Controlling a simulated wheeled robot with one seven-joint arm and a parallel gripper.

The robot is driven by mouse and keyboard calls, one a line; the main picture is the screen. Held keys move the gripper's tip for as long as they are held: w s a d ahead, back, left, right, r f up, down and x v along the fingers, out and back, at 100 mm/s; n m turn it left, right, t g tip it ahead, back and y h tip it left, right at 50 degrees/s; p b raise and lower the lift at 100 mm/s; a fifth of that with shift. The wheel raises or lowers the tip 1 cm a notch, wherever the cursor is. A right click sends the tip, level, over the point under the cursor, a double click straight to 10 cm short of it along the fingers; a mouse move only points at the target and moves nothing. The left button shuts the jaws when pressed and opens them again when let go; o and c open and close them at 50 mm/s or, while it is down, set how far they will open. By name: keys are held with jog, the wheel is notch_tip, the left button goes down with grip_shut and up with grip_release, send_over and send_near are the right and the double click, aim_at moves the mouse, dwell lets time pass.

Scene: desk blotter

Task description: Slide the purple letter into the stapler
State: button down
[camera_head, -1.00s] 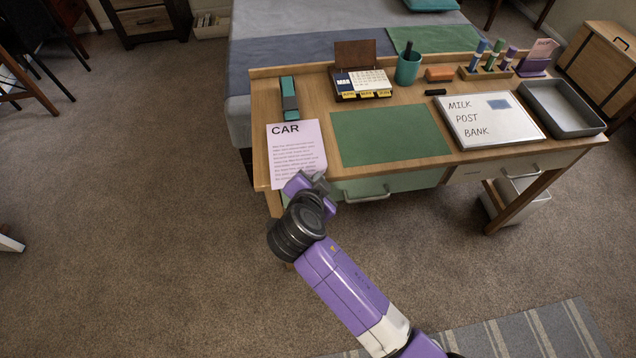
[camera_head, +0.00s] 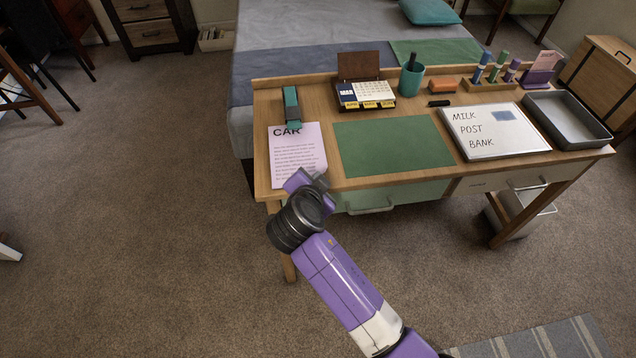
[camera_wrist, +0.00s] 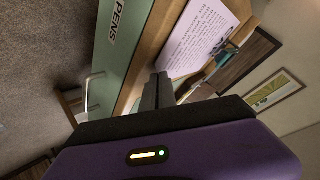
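The purple letter (camera_head: 299,160), printed with CAR, lies flat at the left end of the desk, reaching its front edge. It also shows in the wrist view (camera_wrist: 195,38). The teal and dark stapler (camera_head: 291,106) sits behind it, its near end over the letter's top edge and partly covering the CAR heading. How deep the paper sits in the stapler cannot be seen. My gripper (camera_head: 318,181) is at the letter's near edge by the desk front. In the wrist view its fingers (camera_wrist: 160,80) are close together at that edge and appear shut on the letter.
A green blotter (camera_head: 393,146) lies right of the letter. Behind it stand a desk calendar (camera_head: 366,92) and a teal pen cup (camera_head: 411,80). A whiteboard (camera_head: 495,130) and a grey tray (camera_head: 568,118) fill the right. A green drawer front (camera_head: 415,192) is below the desktop.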

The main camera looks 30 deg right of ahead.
jog(key=shift+w+d, duration=0.15)
jog(key=shift+w, duration=0.2)
jog(key=c, duration=1.6)
grip_release()
jog(key=shift+f, duration=0.1)
jog(key=shift+s+f, duration=0.1)
jog(key=shift+d+f, duration=0.1)
jog(key=shift+s, duration=0.1)
jog(key=v, duration=0.8)
jog(key=shift+w+r, duration=0.25)
jog(key=shift+r, duration=0.05)
